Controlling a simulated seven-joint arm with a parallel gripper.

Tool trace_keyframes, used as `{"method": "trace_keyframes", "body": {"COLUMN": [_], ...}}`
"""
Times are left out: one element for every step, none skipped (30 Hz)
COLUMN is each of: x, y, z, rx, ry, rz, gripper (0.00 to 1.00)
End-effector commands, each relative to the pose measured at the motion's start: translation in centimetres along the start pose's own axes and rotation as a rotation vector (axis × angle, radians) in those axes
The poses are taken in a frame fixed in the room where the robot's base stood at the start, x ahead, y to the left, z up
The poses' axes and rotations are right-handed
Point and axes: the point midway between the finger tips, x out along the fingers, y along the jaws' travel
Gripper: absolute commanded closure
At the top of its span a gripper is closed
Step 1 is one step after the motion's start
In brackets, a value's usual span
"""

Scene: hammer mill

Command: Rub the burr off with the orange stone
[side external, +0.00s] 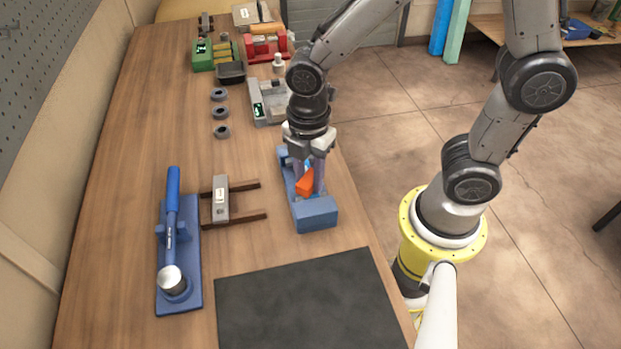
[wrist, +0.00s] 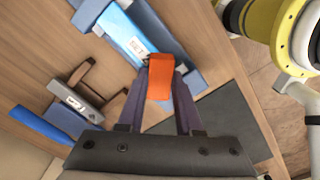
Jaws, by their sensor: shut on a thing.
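The orange stone (side external: 305,183) is between the fingers of my gripper (side external: 312,176), which is shut on it. In the wrist view the stone (wrist: 160,80) sits between the two dark fingertips (wrist: 160,70). It is over a blue fixture (side external: 315,214) near the table's right edge. I cannot tell whether the stone touches the piece. The burr cannot be made out.
A blue-handled hammer (side external: 172,215) lies on a blue stand (side external: 192,265) at left. A grey labelled block (side external: 220,199) sits on dark rails between. A black mat (side external: 305,305) lies in front. Grey rings (side external: 221,131) and machines (side external: 268,103) stand farther back.

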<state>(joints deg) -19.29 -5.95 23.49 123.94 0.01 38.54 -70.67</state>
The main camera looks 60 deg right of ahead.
Motion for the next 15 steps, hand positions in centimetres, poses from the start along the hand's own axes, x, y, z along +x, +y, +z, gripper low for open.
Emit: {"method": "trace_keyframes", "body": {"x": [0.1, 0.1, 0.1, 0.1, 0.1, -0.2, -0.3, -0.8, -1.9, -2.7, -2.7, -3.0, -3.3, -3.6, -4.0], "y": [0.3, 0.5, 0.8, 1.0, 1.2, 1.4, 1.3, 1.4, 1.4, 1.4, 1.3, 1.2, 1.2, 1.2, 1.3], "z": [0.4, 0.6, 0.9, 1.0, 1.2, 1.3, 1.3, 1.2, 1.2, 1.2, 1.2, 1.2, 1.2, 1.2, 1.2], "rx": [0.003, 0.004, 0.003, 0.003, 0.003, 0.001, -0.001, -0.001, -0.001, -0.001, -0.001, -0.001, -0.001, -0.001, -0.001], "ry": [-0.001, -0.001, -0.001, -0.001, -0.001, 0.0, 0.0, 0.001, 0.002, 0.002, 0.001, 0.001, 0.0, 0.001, 0.001], "rz": [-0.002, -0.002, -0.001, -0.001, -0.001, 0.001, 0.001, 0.004, 0.008, 0.009, 0.004, 0.003, 0.003, 0.003, 0.004], "gripper": [1.0, 1.0, 1.0, 1.0, 1.0, 1.0, 1.0, 1.0, 1.0, 1.0, 1.0, 1.0, 1.0, 1.0, 1.0]}}
